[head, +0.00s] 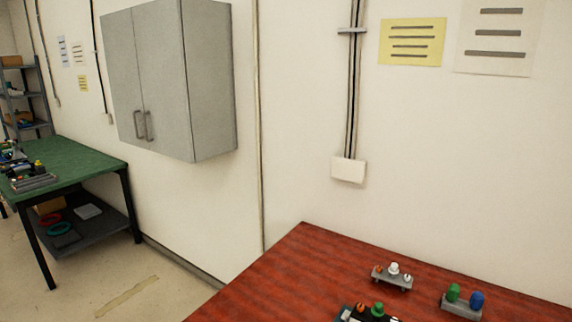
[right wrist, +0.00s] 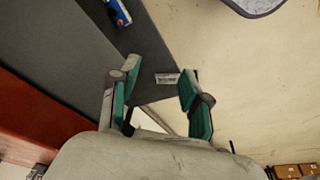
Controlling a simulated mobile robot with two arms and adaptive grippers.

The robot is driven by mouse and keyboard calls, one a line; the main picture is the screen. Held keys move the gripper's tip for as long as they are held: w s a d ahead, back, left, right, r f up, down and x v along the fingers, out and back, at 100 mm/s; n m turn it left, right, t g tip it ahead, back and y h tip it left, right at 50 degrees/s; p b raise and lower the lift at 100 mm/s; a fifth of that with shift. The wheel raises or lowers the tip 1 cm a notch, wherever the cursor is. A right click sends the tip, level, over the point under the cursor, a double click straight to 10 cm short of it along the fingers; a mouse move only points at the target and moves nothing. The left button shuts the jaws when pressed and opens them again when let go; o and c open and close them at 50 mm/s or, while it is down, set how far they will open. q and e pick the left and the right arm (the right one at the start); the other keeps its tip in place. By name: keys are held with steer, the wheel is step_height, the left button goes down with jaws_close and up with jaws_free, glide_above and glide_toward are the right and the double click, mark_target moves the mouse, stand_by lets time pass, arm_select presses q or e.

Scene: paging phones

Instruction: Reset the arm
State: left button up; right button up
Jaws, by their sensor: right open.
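My right gripper (right wrist: 160,92) shows in the right wrist view with its two green-lined fingers spread apart. Neither of my grippers shows in the head view, and my left gripper is in no view.
In the head view a red table (head: 290,275) at the lower right bears small blocks with coloured knobs (head: 393,277) and green and blue pegs (head: 462,302). A grey wall cabinet (head: 150,80) hangs above open floor. A green table (head: 75,160) stands at the left.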

steer(key=s+d+f+g+b, duration=0.1)
steer(key=s+f, duration=0.3)
steer(key=f, duration=0.7)
steer(key=s+f+b, duration=0.1)
steer(key=s+f, duration=0.3)
steer(key=f, duration=0.6)
steer(key=s+d+f+b, duration=0.1)
steer(key=s+d+f, duration=0.1)
steer(key=s+f, duration=0.8)
steer(key=shift+s+d+g+b, duration=0.15)
steer(key=shift+s+g+b, duration=0.25)
steer(key=shift+s, duration=0.35)
steer(key=shift+d+n, duration=0.15)
steer(key=shift+n, duration=0.15)
